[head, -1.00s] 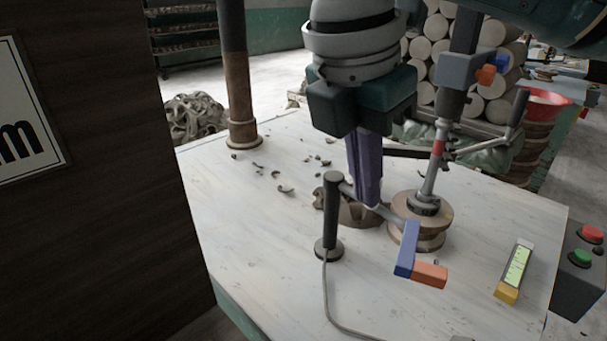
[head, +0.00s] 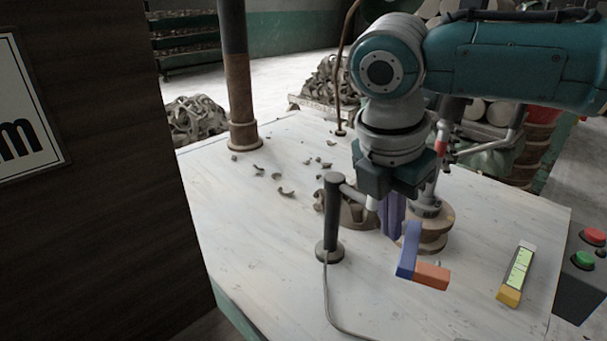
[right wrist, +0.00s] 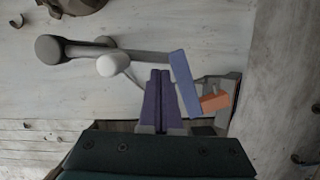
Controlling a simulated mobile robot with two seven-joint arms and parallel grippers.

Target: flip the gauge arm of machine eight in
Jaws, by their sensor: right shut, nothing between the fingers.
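The gauge arm (head: 409,250) is a blue bar with an orange block at its end, carried by a dark upright post (head: 333,215) on the white bench. It stands out on the front side of the brown clay wheel head (head: 432,235). My right gripper (head: 391,232) is shut and empty, its purple fingers pointing down just behind the blue bar and partly hiding the arm's rod. In the right wrist view the fingertips (right wrist: 160,74) are left of the blue bar (right wrist: 184,84), with a small gap visible. No machine number shows. My left gripper is out of view.
A yellow-ended level (head: 516,274) lies at the right of the bench (head: 270,235). A button box (head: 585,262) with red and green buttons stands beyond the right edge. A rusty pole (head: 240,100) rises at the back left, with clay scraps (head: 285,192) nearby.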

